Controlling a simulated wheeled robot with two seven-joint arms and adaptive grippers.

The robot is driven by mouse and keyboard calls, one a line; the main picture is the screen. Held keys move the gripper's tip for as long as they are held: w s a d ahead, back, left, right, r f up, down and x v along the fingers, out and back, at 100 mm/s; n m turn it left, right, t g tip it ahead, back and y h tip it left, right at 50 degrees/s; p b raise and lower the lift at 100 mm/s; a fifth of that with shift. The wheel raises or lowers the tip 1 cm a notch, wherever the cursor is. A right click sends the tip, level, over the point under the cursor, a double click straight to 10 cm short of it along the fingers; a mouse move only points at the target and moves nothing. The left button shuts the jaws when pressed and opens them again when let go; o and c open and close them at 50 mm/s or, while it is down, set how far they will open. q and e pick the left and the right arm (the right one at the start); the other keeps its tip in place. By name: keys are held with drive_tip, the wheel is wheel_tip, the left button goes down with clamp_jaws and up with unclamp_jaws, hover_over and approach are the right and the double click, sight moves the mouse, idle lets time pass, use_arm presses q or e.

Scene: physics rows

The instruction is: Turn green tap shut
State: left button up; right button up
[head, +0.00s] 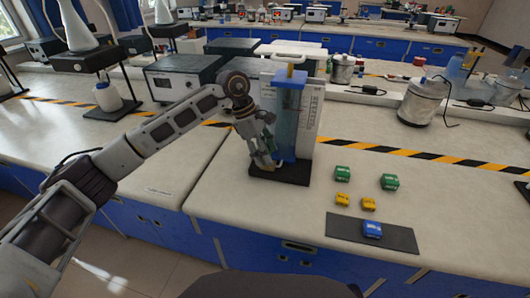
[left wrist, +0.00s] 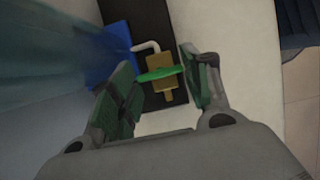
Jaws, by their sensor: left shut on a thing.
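The green tap (left wrist: 160,74) is a flat green handle on a brass valve body (left wrist: 160,91) in the left wrist view. A white bent pipe runs from the valve to a blue block (left wrist: 108,52). My left gripper (left wrist: 165,82) has its two fingers on either side of the green handle and is shut on it. In the head view my left gripper (head: 264,160) is low at the front left of the blue-framed column (head: 290,110). It hides the tap there. The column stands upright on a black base (head: 281,173). My right gripper is not in view.
Two green blocks (head: 342,173), two yellow blocks (head: 369,203) and a blue block (head: 372,229) on a dark mat (head: 345,230) are right of the column. A grey box instrument (head: 183,78) stands behind left. The bench front left of the base is clear.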

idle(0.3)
use_arm(q)
drive_tip(key=o, duration=1)
drive_tip(key=shift+r, duration=0.15)
drive_tip(key=shift+v, duration=3.8)
